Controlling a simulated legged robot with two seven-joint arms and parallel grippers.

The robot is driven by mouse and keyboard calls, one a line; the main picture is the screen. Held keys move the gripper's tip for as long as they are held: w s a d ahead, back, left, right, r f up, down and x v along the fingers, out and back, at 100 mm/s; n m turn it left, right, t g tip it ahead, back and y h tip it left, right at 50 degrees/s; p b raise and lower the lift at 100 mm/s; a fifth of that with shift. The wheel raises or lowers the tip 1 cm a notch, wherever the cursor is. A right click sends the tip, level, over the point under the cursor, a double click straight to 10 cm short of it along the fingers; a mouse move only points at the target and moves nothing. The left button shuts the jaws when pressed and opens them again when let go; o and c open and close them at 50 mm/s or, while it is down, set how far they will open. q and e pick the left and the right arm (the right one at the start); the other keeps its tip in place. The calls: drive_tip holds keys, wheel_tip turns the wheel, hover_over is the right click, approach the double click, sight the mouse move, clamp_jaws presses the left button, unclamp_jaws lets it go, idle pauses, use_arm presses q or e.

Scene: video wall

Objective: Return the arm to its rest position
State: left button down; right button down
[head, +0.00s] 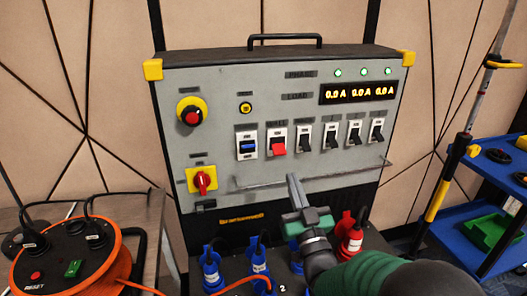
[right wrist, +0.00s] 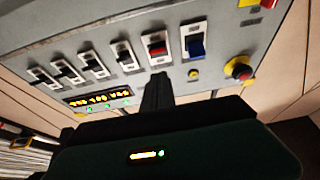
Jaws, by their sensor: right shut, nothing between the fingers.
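My right arm (head: 372,266) comes in from the bottom right of the head view, in front of the grey power panel (head: 225,125). My right gripper (head: 292,180) is shut and empty, its fingers pointing up below the row of switches, near the panel's low metal rail. Whether it touches the panel or rail I cannot tell. In the right wrist view the closed fingers (right wrist: 157,90) stand before the panel, which appears upside down. My left gripper is not in view.
Blue plugs (head: 211,268) and a red plug (head: 351,236) stand below the panel, partly behind my arm. An orange cable reel (head: 70,255) is at left, a blue cart (head: 495,215) at right. The display (head: 358,92) reads 0.0 A; three green lamps glow above it.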

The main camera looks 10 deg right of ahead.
wheel_tip(320, 180, down, 11)
drive_tip(key=g, duration=0.6)
drive_tip(key=s+f+g, duration=0.7)
drive_tip(key=s+f, duration=0.2)
drive_tip(key=s, duration=0.3)
drive_tip(key=s+f+g, duration=0.7)
drive_tip(key=s+f, duration=0.2)
drive_tip(key=s, duration=0.2)
drive_tip(key=w+a+p+v, duration=0.1)
drive_tip(key=w+p+v, duration=0.2)
drive_tip(key=p+v, duration=1.5)
drive_tip(key=shift+r+h, duration=0.35)
drive_tip(key=shift+h, duration=0.05)
drive_tip(key=shift+d, duration=0.1)
